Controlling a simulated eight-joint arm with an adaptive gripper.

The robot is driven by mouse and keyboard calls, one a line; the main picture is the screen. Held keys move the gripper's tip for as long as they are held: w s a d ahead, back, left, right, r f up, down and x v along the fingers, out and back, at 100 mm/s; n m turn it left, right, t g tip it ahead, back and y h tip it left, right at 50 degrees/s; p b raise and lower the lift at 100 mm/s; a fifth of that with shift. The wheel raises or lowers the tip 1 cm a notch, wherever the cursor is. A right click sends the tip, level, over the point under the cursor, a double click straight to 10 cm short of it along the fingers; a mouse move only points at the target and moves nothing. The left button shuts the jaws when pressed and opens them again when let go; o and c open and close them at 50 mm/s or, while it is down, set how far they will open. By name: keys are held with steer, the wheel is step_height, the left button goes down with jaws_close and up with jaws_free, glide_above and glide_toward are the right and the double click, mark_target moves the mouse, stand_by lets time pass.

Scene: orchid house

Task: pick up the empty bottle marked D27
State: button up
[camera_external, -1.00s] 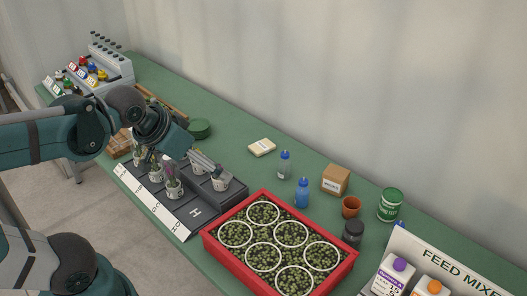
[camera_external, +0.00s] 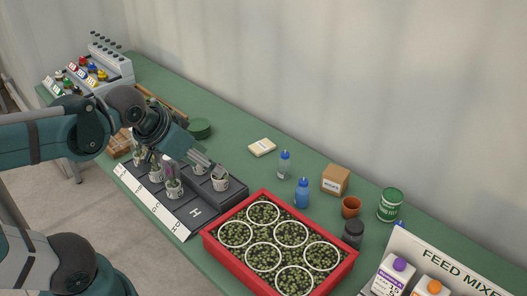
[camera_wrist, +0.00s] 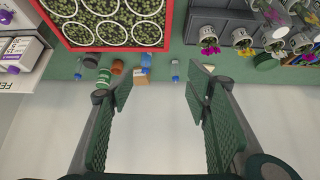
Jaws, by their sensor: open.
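A clear, empty-looking bottle with a blue cap (camera_external: 285,166) stands on the green bench behind the red tray. A filled-looking blue bottle (camera_external: 302,193) stands nearer the tray. No D27 mark is readable on either. In the wrist view the clear bottle (camera_wrist: 175,72) shows between my fingers' directions, beyond the tips, with the blue bottle (camera_wrist: 146,62) to its left. My gripper (camera_external: 203,163) is open and empty, above the dark pot rack and left of both bottles; its fingers also show in the wrist view (camera_wrist: 159,92).
A red tray (camera_external: 215,246) of plants stands in front of the bottles. Potted plants stand in the dark rack (camera_external: 196,211) under my gripper. A cardboard box (camera_external: 336,180), terracotta pot (camera_external: 351,207), green tin (camera_external: 390,205) and dark jar (camera_external: 353,234) stand to the right. Bench around the clear bottle is free.

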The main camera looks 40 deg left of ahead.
steer(key=m+g, duration=0.6)
steer(key=m, duration=0.6)
glide_above(286, 154)
steer(key=s+d, duration=0.2)
steer(key=s, duration=0.5)
step_height(286, 154, down, 12)
steer(key=w+f+m, duration=0.1)
steer(key=w+f, duration=0.1)
steer(key=f, duration=0.1)
steer(key=w+a+f+m, duration=0.1)
steer(key=w+f, duration=0.1)
steer(key=f, duration=0.2)
steer(key=w+a+f+m+g, duration=0.1)
steer(key=w+f, duration=0.1)
steer(key=f, duration=0.2)
steer(key=shift+w+b, duration=0.3)
steer(key=shift+w, duration=0.1)
steer(key=shift+w+f+m, duration=0.2)
steer(key=shift+f+m, duration=0.1)
steer(key=shift+f, duration=0.2)
steer(key=shift+f, duration=0.1)
